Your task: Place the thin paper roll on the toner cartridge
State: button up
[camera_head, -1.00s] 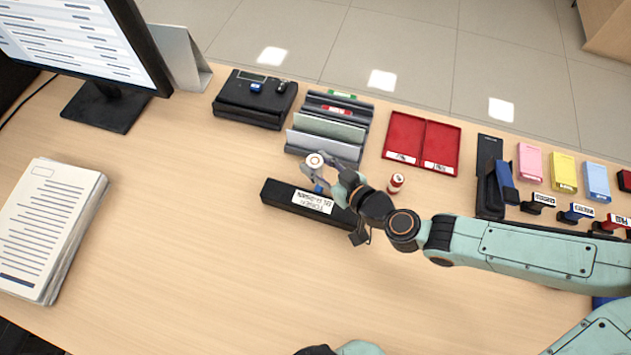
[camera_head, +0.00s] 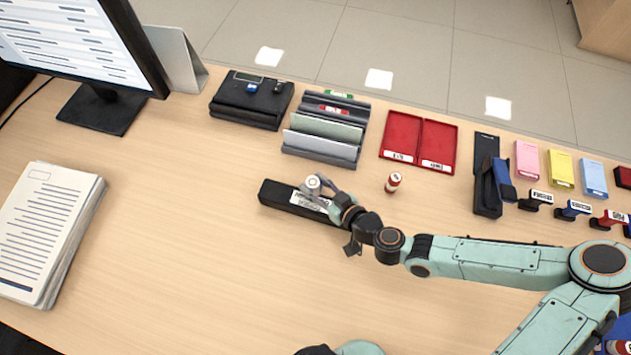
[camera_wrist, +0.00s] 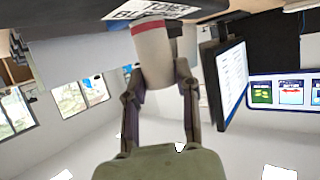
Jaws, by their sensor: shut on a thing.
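The thin paper roll (camera_head: 313,183) is white and upright over the toner cartridge. It also shows in the wrist view (camera_wrist: 153,58), where a red band marks the end near the cartridge. My gripper (camera_head: 323,189) is shut on this roll, with a finger on each side in the wrist view. The toner cartridge (camera_head: 275,194) is a long black bar lying on the counter with a white label, partly hidden by the roll and gripper. Its label (camera_wrist: 150,8) shows at the top of the wrist view. Whether the roll touches the cartridge I cannot tell.
A second red and white roll (camera_head: 393,182) stands to the right. Behind are a grey sorter (camera_head: 318,148), an open red case (camera_head: 437,148) and a black cash box (camera_head: 245,112). Stamps and coloured pads fill the right. A paper stack (camera_head: 45,235) lies left.

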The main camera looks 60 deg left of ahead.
jog(key=o, duration=0.8)
jog(key=shift+o, duration=0.2)
jog(key=shift+d+r, duration=0.1)
jog(key=shift+r, duration=0.05)
jog(key=v, duration=0.7)
jog(key=shift+d+r, duration=0.1)
jog(key=shift+d, duration=0.05)
